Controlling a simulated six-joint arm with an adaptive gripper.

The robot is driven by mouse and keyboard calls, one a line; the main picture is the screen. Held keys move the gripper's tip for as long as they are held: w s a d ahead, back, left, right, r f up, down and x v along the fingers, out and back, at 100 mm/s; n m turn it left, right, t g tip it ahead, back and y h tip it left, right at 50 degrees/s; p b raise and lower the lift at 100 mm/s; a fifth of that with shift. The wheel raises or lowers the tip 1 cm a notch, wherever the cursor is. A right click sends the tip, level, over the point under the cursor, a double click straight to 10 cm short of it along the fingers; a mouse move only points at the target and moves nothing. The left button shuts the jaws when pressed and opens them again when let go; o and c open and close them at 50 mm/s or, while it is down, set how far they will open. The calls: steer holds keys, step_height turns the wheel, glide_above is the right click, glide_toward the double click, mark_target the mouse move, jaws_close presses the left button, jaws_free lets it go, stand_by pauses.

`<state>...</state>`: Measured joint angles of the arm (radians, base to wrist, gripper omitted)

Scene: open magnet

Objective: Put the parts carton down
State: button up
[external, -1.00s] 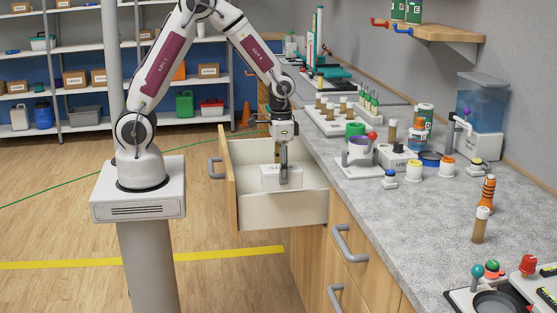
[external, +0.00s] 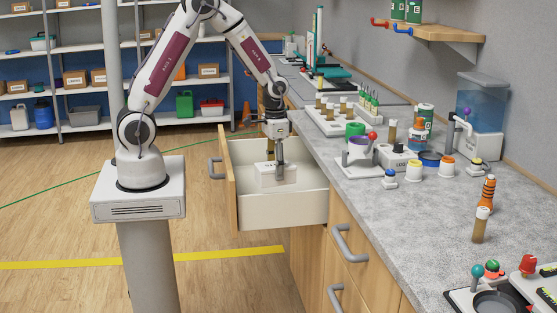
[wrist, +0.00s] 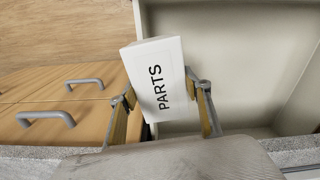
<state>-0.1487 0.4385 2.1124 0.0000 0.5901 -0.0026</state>
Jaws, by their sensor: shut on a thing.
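The parts carton (external: 272,178) is a small white box marked PARTS; its label shows in the wrist view (wrist: 157,82). My gripper (external: 278,172) points down and is shut on the carton, with one finger on each side in the wrist view (wrist: 162,98). The carton is held at the open drawer (external: 285,212), within its walls in the external view. In the wrist view it sits by the drawer's left wall, slightly tilted in the picture. I cannot tell whether its underside touches the drawer floor.
The drawer floor right of the carton is bare in the wrist view (wrist: 235,65). The grey worktop (external: 420,220) beside the drawer holds jars, bottles and racks. Closed drawers with grey handles (external: 350,243) lie below. A shelf unit (external: 60,90) stands behind.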

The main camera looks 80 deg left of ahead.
steer(key=s+a+f+n, duration=0.1)
steer(key=a+f+n, duration=0.3)
steer(key=a+n, duration=1.1)
steer(key=shift+s+f+n, duration=0.15)
steer(key=shift+f+n, duration=0.05)
steer(key=shift+n, duration=0.1)
steer(key=shift+f, duration=2.5)
steer(key=shift+f, duration=2.3)
steer(key=shift+f, duration=0.2)
